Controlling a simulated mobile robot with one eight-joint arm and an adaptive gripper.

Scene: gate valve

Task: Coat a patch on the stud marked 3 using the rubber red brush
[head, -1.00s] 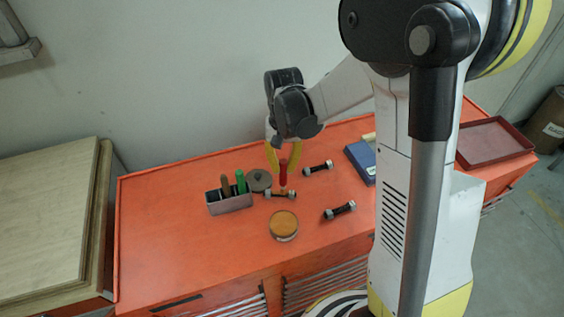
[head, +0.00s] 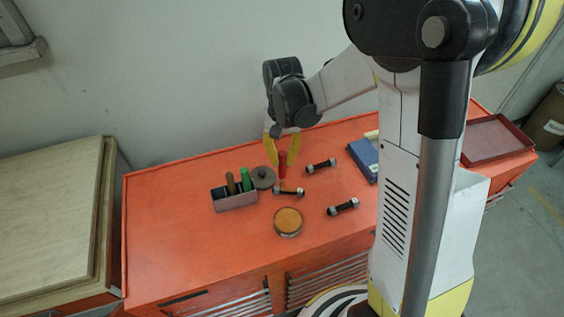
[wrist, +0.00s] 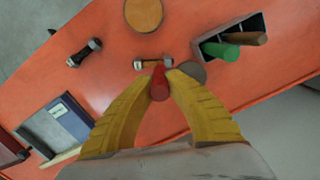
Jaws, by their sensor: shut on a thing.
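My gripper (head: 282,160) is shut on the red brush (head: 282,166), held handle-up above a stud (head: 289,192). In the wrist view the red handle (wrist: 159,84) stands between my yellow fingertips; its bristle end is hidden. That stud lies on the orange bench top, with pale nuts at its ends and an amber-brown tint along its middle, also seen in the wrist view (wrist: 152,62). I cannot tell whether the brush touches it. Two darker studs lie nearby, one behind right (head: 320,165) and one front right (head: 343,206). No stud's number is readable.
A round tin of amber paste (head: 288,222) stands in front. A grey holder (head: 236,203) with a brown and a green handle is at left, beside a round grey lid (head: 263,178). A blue case (head: 364,156) and red tray (head: 498,140) are right. The front-left bench is clear.

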